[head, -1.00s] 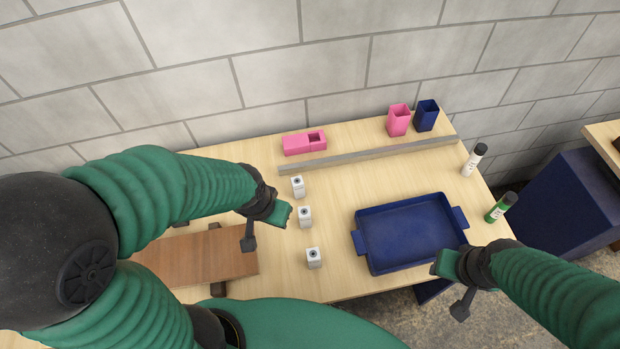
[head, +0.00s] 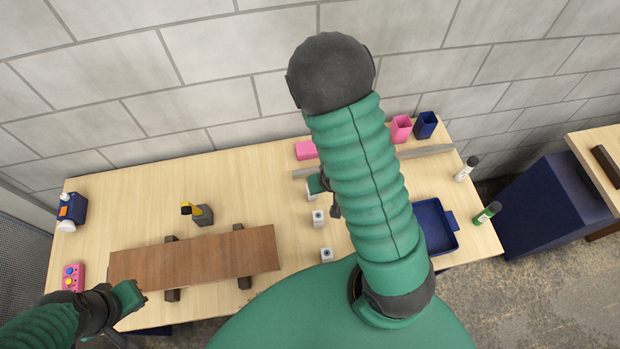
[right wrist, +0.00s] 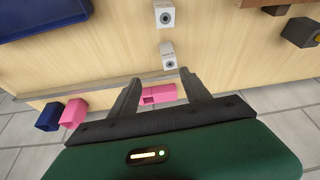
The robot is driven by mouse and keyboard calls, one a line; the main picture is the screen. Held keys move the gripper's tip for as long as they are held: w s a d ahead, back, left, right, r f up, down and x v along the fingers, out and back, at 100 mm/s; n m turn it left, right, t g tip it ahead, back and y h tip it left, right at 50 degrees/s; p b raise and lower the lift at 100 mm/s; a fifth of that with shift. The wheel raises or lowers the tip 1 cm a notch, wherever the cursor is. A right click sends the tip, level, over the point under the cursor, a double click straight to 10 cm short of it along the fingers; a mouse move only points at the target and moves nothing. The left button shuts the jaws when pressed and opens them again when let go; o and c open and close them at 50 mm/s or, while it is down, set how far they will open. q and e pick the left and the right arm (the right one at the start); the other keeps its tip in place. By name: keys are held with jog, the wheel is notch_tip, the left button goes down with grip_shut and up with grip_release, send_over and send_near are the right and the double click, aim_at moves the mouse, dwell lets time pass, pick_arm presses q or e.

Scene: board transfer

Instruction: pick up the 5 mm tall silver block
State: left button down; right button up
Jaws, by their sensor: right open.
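Several silver-white blocks with a dark ring on top stand in a column at mid table. The far block (head: 311,192) is partly hidden by my right gripper; the middle block (head: 318,218) and near block (head: 326,254) show clear. I cannot read which is 5 mm tall. In the right wrist view, the far block (right wrist: 168,55) lies beyond the open, empty fingers of my right gripper (right wrist: 160,80), and the middle block (right wrist: 165,17) lies farther out. My left gripper (head: 130,295) is at the lower left, by the board; its jaws are not clear.
A wooden board (head: 195,260) rests on dark supports left of the blocks. A grey ledge (head: 430,152) and pink box (head: 306,150) lie behind. A blue tray (head: 436,228) is right, partly hidden by my right arm. A grey block with a yellow part (head: 202,214) stands behind the board.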

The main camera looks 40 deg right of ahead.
jog(key=b+x, duration=0.2)
jog(key=x, duration=0.1)
jog(key=b+x, duration=0.3)
jog(key=x, duration=0.1)
jog(key=b+x, duration=0.3)
jog(key=x, duration=0.1)
jog(key=shift+w+a, duration=0.3)
jog(key=shift+a, duration=0.1)
jog(key=shift+w+a+f, duration=0.15)
jog(key=shift+w+f, duration=0.05)
jog(key=shift+f, duration=0.05)
jog(key=shift+w+a+f+p, duration=0.5)
jog(key=shift+w+f+p, duration=0.15)
jog(key=shift+f, duration=0.2)
jog(key=shift+x, duration=1.25)
jog(key=shift+w+d+f, duration=0.2)
jog(key=shift+d, duration=0.65)
jog(key=shift+c, duration=0.6)
jog(key=shift+s, duration=0.1)
jog(key=shift+c, duration=2.4)
jog(key=shift+a+r, duration=0.15)
jog(key=shift+a, duration=0.35)
jog(key=c, duration=0.5)
pick_arm(q)
jog(key=a+f, duration=0.3)
jog(key=f, duration=0.5)
pick_arm(e)
jog(key=shift+a, duration=0.15)
grip_shut()
